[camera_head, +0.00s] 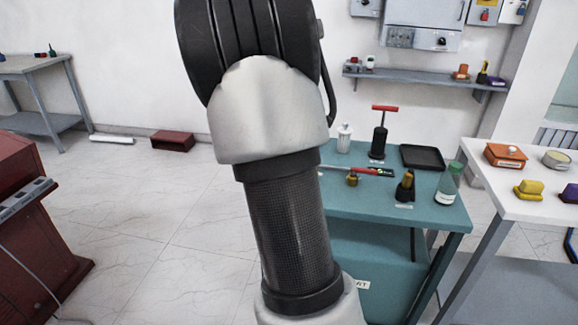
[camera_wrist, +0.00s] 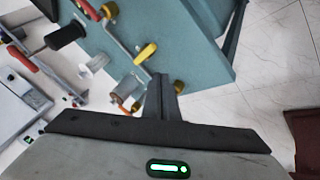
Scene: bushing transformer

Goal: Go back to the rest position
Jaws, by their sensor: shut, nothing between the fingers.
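My gripper (camera_wrist: 161,84) shows in the wrist view at the bottom middle, with its dark fingers together and nothing between them. Beyond the fingertips is a teal surface with several small parts along it. A yellow part (camera_wrist: 145,53) appears close to the fingertips in the picture; I cannot tell how far away it is. In the head view my arm stands upright across the middle and hides part of the room. The gripper does not show there.
In the head view a teal table (camera_head: 345,203) at right bears a pump, bottles and a black tray (camera_head: 423,157). A white table (camera_head: 547,198) adjoins it. A red cabinet (camera_head: 40,225) stands at left. The floor (camera_head: 140,215) between is clear.

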